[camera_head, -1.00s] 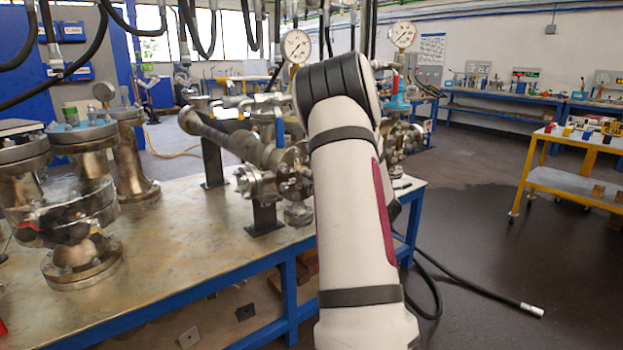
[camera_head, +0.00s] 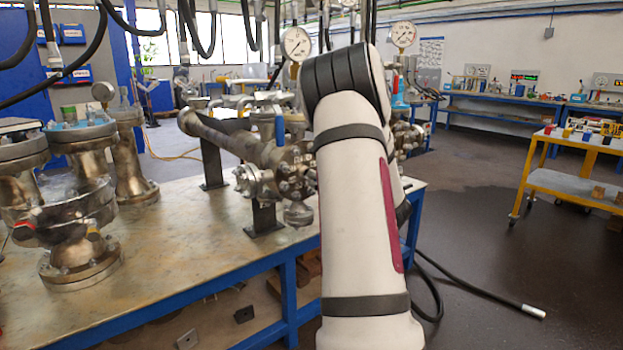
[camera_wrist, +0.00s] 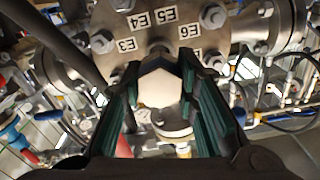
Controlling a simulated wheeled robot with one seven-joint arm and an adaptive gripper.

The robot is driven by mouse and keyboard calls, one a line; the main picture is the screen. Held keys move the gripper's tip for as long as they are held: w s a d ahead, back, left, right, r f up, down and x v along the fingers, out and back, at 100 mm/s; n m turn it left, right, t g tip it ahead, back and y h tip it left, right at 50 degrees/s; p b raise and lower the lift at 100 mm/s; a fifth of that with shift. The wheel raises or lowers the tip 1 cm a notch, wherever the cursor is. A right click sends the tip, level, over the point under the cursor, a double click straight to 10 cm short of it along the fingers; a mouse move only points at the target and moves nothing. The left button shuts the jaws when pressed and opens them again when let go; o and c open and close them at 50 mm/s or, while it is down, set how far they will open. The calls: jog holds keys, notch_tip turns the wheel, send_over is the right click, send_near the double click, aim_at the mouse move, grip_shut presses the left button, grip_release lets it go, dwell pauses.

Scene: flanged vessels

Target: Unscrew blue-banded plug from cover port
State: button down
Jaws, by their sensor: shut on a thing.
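In the wrist view my gripper (camera_wrist: 160,78) has its two dark green-ribbed fingers on either side of a pale hexagonal plug head (camera_wrist: 160,90). It is shut on that head. The port under the plug is hidden by the plug head and fingers. In the head view my own arm hides the gripper and the plug.
A steel-topped workbench with a blue frame (camera_head: 190,255) carries piping (camera_head: 235,140) and flanged vessels (camera_head: 80,190) at left. Hoses hang above. A yellow cart (camera_head: 575,175) stands at right. A black hose (camera_head: 480,290) lies on the otherwise open floor.

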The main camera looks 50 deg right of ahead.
jog(key=shift+b+v, duration=1.8)
jog(key=shift+v, duration=0.2)
